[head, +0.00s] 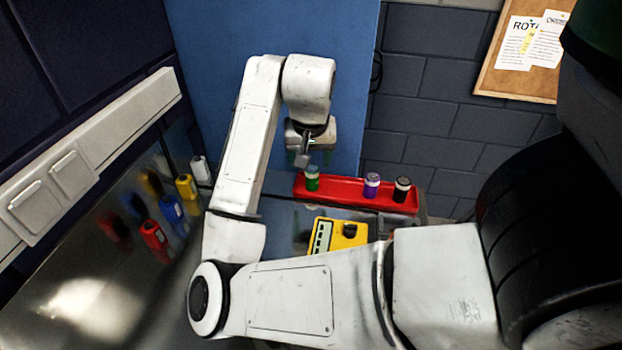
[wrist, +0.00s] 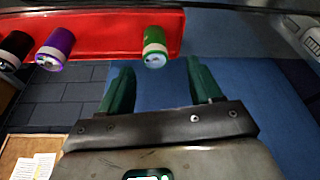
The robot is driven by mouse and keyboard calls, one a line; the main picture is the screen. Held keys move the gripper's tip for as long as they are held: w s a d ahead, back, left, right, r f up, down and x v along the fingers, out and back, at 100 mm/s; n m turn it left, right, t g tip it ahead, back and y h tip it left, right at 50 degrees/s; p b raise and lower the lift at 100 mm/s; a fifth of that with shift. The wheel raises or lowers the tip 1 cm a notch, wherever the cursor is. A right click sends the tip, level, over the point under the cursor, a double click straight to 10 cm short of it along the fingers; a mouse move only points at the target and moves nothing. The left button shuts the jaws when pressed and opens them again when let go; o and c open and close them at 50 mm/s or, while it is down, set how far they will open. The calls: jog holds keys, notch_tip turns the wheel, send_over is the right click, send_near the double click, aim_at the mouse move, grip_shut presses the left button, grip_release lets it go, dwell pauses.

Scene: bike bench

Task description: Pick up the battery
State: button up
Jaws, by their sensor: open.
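Short cylinders that look like batteries stand on a red tray (head: 340,190): a green one (head: 312,179), a purple one (head: 371,185) and a black one (head: 401,190). In the wrist view the green one (wrist: 154,47) appears just beyond and between my fingertips, and the purple (wrist: 55,48) and black (wrist: 14,48) ones are to its left. My gripper (wrist: 158,72) is open with green fingers and nothing between them. In the head view it hangs above the tray's left end, partly hidden by my arm. Which cylinder the task means is not clear.
A yellow device (head: 340,235) sits in front of the tray. Red (head: 153,235), blue (head: 171,208), yellow (head: 186,187) and white (head: 200,169) cylinders stand along the shiny bench at the left. A blue panel (head: 205,60) rises behind my arm.

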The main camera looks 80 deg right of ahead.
aim_at(312, 168)
jog(key=x, duration=0.4)
jog(key=shift+s+d+f, duration=0.15)
jog(key=shift+s+f, duration=0.1)
jog(key=shift+f, duration=0.15)
jog(key=shift+c, duration=0.4)
grip_shut()
jog(key=shift+r, duration=0.1)
